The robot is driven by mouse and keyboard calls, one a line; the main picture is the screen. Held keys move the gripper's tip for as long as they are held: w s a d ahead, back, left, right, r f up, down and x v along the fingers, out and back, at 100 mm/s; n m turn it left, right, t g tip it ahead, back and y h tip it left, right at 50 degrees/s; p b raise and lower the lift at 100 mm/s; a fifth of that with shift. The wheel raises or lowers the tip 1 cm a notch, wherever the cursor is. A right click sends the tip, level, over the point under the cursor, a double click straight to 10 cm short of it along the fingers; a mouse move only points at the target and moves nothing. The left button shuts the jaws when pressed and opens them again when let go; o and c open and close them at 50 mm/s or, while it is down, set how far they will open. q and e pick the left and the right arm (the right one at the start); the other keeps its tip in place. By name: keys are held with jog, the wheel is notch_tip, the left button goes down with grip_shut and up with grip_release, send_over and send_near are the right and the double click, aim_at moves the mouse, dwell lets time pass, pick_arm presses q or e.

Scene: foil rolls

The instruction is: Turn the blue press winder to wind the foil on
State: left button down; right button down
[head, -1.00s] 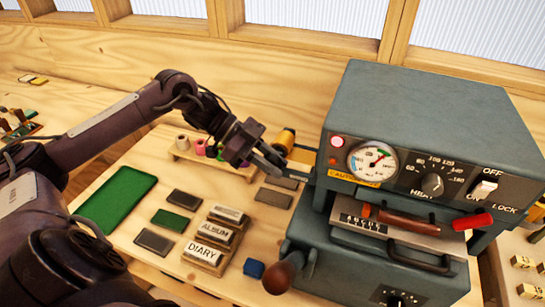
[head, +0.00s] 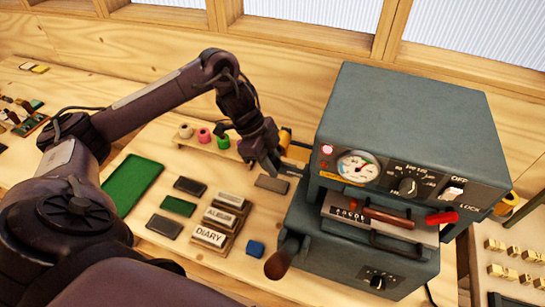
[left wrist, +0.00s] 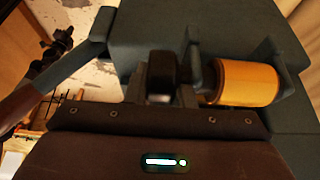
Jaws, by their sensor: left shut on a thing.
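The blue-grey press (head: 400,110) stands right of centre in the head view. A gold foil roll (left wrist: 247,82) sits on its side in the left wrist view; a bit of the roll (head: 286,137) shows behind my gripper in the head view. My left gripper (head: 275,166) is at the press's left side, pointing down. In the left wrist view its fingers (left wrist: 165,96) are shut on a dark knob (left wrist: 162,70) beside the roll, which appears to be the winder. The fingers largely hide the grip. My right gripper is not in view.
A brown-handled lever (head: 280,262) sticks out at the press's lower left. A rack of coloured rolls (head: 204,135) stands behind left.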

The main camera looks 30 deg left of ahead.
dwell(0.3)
pick_arm(q)
jog(key=c, duration=1.2)
grip_release()
jog(key=shift+c, duration=0.2)
jog(key=p+v, duration=0.1)
jog(key=v, duration=0.6)
jog(key=shift+r, duration=0.35)
jog(key=shift+o, duration=0.3)
jog(key=shift+a, duration=0.1)
